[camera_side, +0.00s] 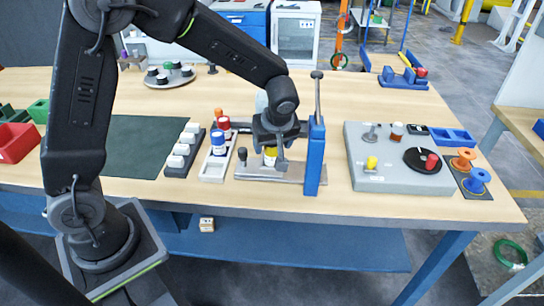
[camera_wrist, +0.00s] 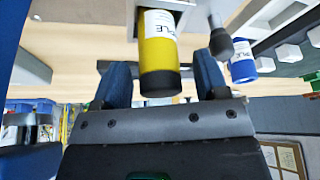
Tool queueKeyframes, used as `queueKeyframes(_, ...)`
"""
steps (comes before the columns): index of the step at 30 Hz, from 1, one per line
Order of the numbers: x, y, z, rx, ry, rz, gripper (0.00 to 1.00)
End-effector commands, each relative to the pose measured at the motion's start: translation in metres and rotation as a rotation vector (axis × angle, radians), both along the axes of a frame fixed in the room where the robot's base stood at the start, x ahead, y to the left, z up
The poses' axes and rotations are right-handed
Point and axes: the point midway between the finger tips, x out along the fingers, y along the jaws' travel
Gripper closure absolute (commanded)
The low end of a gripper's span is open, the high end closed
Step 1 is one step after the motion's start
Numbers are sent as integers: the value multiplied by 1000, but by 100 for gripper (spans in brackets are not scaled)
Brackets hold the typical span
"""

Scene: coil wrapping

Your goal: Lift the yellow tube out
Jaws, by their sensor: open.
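The yellow tube (camera_side: 270,158) stands at the metal fixture (camera_side: 250,173), right below my gripper in the side view. In the wrist view the yellow tube (camera_wrist: 160,55) has a white label and a black end, and part of it is hidden by a grey fixture part. My gripper (camera_wrist: 164,82) is open. Its two blue fingers show on either side of the tube, with a gap on each side. In the side view my gripper (camera_side: 276,132) and wrist cover the upper part of the tube.
A blue upright (camera_side: 316,158) with a lever stands close right of the tube. A white rack (camera_side: 214,172) with blue and red tubes is close left. Beyond it is a row of grey-white blocks (camera_side: 183,150). A grey panel (camera_side: 385,180) stands at right. The dark green mat (camera_side: 135,150) is clear.

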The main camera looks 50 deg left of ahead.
Motion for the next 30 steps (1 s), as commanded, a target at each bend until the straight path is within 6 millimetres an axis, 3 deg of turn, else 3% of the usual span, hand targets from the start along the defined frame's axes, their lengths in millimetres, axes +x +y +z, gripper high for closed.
queueKeyframes(9, 1, 2, -6, 0, -1, 1, 33)
queueKeyframes(25, 1, 2, -6, 0, -1, 0, 84)
queueKeyframes(30, 1, 2, -6, -1, -2, 0, 85)
